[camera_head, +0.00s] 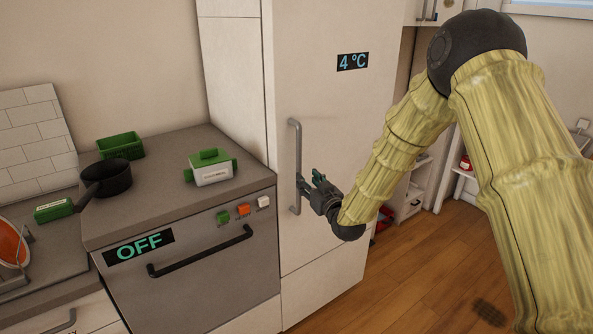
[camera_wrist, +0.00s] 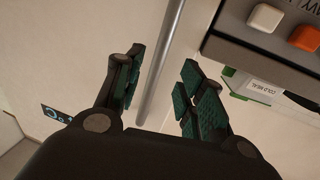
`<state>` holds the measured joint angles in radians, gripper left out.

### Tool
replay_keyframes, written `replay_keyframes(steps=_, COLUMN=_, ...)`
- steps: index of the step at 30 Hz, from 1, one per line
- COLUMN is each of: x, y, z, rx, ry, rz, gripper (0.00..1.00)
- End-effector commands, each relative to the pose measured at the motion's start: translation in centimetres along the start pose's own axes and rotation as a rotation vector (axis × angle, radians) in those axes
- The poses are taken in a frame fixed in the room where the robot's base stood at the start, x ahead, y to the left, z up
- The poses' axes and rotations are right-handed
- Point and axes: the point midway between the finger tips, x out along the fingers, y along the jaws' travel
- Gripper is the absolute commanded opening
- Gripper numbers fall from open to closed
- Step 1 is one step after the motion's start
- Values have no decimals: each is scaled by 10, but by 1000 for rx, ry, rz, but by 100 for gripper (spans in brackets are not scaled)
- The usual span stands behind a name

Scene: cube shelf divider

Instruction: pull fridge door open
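The fridge door (camera_head: 335,115) is a tall off-white panel with a "4 °C" display (camera_head: 353,61) near its top. It looks shut. Its handle (camera_head: 295,150) is a grey vertical bar near the door's left edge. My gripper (camera_head: 311,188) is at the lower part of this bar. In the wrist view, my gripper (camera_wrist: 162,62) has its two green-padded fingers spread, one on each side of the handle bar (camera_wrist: 164,58). Gaps show between the bar and the pads, so the bar is not clamped.
Left of the fridge stands an oven (camera_head: 200,260) marked "OFF", with a dark bar handle (camera_head: 200,252) and coloured buttons. A black pan (camera_head: 108,178), a green-and-white lidded pot (camera_head: 211,170) and a green basket (camera_head: 121,145) are on top. Wooden floor (camera_head: 420,270) before the fridge is clear.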

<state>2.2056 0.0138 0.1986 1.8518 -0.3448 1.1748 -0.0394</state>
Motion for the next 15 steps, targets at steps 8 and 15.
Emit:
replay_keyframes(steps=8, x=46, y=-1, z=-2, rx=1, ry=0, rz=0, gripper=39)
replay_keyframes(steps=15, x=72, y=-2, z=-1, rx=1, ry=-1, rz=-1, gripper=39)
